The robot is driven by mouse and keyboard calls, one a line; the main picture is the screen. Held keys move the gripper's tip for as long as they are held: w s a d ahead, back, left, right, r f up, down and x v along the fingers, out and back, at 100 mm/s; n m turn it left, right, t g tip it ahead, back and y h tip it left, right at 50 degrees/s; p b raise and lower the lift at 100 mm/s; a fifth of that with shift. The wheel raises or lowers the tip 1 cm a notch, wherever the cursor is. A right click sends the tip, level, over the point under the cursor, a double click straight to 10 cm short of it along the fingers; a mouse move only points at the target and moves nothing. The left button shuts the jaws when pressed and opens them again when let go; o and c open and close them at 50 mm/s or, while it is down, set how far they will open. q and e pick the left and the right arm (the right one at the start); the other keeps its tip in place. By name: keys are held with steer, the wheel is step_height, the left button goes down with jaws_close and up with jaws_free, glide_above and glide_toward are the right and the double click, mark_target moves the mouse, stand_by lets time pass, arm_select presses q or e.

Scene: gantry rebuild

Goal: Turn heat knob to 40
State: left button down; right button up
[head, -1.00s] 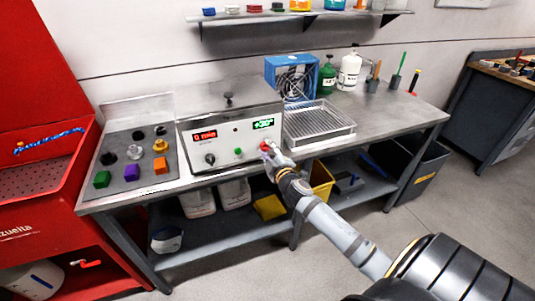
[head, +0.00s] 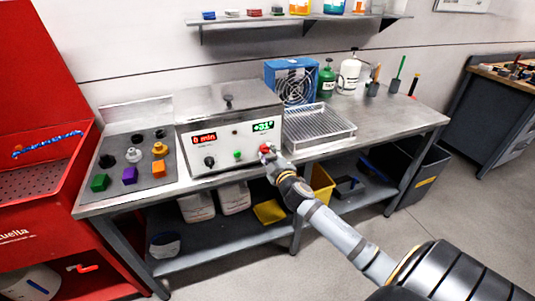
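The heated bath unit (head: 231,102) stands on the metal bench. Its front panel has a red display (head: 204,138) reading "0 min" and a green display (head: 263,126) that seems to read about +31°. A black knob (head: 209,161) is at the left, a green button (head: 238,155) in the middle and a red knob (head: 264,148) at the right. My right gripper (head: 271,155) is at the red knob, fingertips at or very near it. Whether it grips the knob is too small to tell. My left gripper is not in view.
A wire-rack tray (head: 319,136) stands right of the unit, with a blue fan box (head: 291,80) and bottles behind. A panel with coloured blocks (head: 130,176) lies to the left. A red cabinet (head: 42,90) borders the bench's left side.

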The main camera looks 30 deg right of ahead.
steer(key=o, duration=0.3)
steer(key=v, duration=1.2)
